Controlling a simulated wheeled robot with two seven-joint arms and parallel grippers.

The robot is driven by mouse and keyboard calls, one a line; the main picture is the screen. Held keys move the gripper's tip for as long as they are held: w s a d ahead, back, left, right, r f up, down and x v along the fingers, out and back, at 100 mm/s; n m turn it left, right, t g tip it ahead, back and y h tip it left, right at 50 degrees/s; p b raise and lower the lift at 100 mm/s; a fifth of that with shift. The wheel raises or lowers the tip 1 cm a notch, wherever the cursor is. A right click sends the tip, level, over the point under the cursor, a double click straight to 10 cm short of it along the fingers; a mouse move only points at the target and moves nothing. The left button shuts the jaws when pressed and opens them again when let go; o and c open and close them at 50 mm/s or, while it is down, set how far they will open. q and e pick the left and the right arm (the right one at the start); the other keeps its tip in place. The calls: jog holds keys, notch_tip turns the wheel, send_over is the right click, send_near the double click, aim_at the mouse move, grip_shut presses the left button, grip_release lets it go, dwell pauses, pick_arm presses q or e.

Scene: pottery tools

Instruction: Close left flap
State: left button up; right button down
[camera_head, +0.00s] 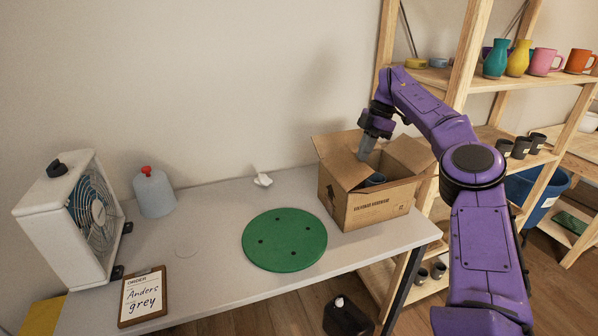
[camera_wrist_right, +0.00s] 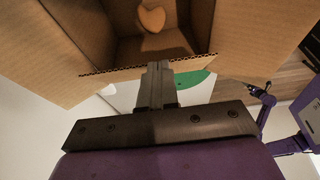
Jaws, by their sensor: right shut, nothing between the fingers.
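The open cardboard box (camera_head: 375,208) stands at the right end of the table. Its left flap (camera_head: 342,166) is raised and slants up on the left side. My right gripper (camera_head: 367,152) is above the box opening, shut and empty, close to the left flap. In the right wrist view its shut fingers (camera_wrist_right: 157,85) overlap a flap's corrugated edge (camera_wrist_right: 120,70); I cannot tell whether they touch it. A dark item (camera_head: 376,179) and a tan rounded item (camera_wrist_right: 152,18) show inside the box. My left gripper (camera_wrist_right: 262,90) appears small in the right wrist view, its jaws unclear.
Another flap (camera_head: 411,153) stands open on the right. A green disc (camera_head: 285,240) lies left of the box. Wooden shelves (camera_head: 462,60) stand behind on the right.

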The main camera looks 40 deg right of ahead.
jog(key=shift+y, duration=0.5)
jog(key=shift+s+d+f, duration=0.15)
jog(key=shift+d+f, duration=0.25)
jog(key=shift+f, duration=0.4)
jog(key=shift+s+d+f, duration=0.1)
jog(key=shift+d+f, duration=0.35)
jog(key=shift+f, duration=0.35)
jog(key=shift+s+d+f, duration=0.15)
jog(key=shift+d+f, duration=0.25)
jog(key=shift+f, duration=0.5)
jog(key=p+v, duration=1.2)
jog(key=p, duration=1)
jog(key=shift+a, duration=0.3)
